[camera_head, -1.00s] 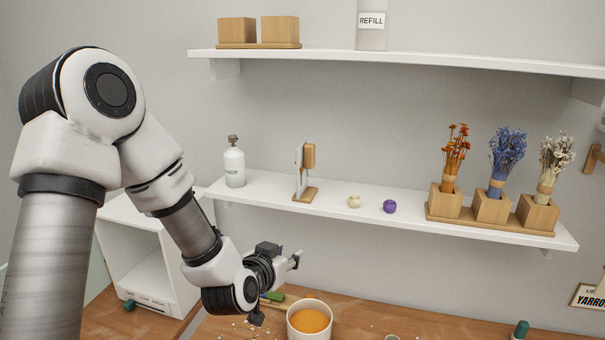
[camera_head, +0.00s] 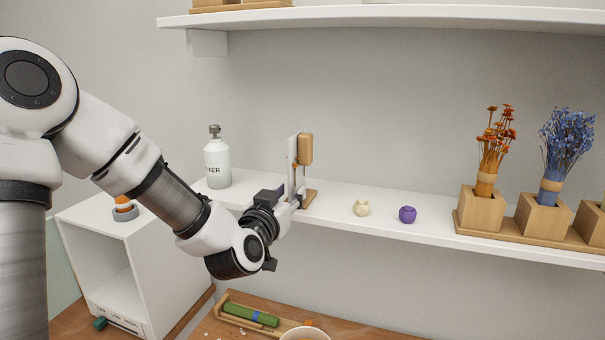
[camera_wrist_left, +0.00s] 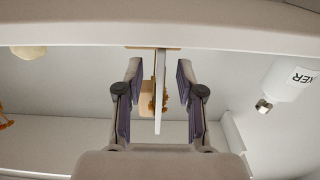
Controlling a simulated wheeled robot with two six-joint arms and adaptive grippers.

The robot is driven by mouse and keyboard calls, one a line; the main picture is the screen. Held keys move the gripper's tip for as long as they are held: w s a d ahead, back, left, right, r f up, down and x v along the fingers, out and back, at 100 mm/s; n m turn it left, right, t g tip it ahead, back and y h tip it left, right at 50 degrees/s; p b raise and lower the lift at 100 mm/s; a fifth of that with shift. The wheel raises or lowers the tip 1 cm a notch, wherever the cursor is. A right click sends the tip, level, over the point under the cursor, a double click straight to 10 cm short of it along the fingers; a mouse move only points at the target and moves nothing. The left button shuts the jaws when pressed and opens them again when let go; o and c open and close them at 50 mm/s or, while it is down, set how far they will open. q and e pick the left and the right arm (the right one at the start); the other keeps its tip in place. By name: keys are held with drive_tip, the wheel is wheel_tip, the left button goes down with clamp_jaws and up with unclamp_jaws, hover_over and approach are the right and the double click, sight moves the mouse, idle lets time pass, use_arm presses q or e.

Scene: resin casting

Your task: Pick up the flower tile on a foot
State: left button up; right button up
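The flower tile (camera_head: 291,160) is a thin pale upright plate with a tan wooden block (camera_head: 306,149) at its right side. It stands on a wooden foot (camera_head: 308,198) on the white lower shelf. In the left wrist view the tile (camera_wrist_left: 159,90) shows edge-on, with small brownish flowers (camera_wrist_left: 165,96) on one face. My left gripper (camera_head: 295,194) is at the tile's lower part. The left wrist view shows its fingers (camera_wrist_left: 159,88) apart, one on each side of the tile, with gaps visible. My right gripper is not in view.
A white bottle (camera_head: 217,165) stands left of the tile. The upper shelf (camera_head: 380,16) runs overhead. A white open box (camera_head: 105,262) is below left.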

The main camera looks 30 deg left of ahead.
sight(304, 174)
use_arm(q)
drive_tip(key=p+x, duration=0.1)
drive_tip(key=x, duration=0.1)
drive_tip(key=p+x, duration=0.1)
drive_tip(key=x, duration=0.1)
drive_tip(key=shift+w+r, duration=0.1)
drive_tip(key=shift+r, duration=0.3)
drive_tip(key=shift+w+a+p, duration=0.1)
drive_tip(key=shift+w+p, duration=0.25)
drive_tip(key=shift+w+f, duration=0.25)
drive_tip(key=shift+w, duration=0.05)
drive_tip(key=shift+a, duration=0.1)
drive_tip(key=c, duration=0.7)
drive_tip(key=shift+s, duration=0.1)
clamp_jaws()
drive_tip(key=shift+r, duration=0.15)
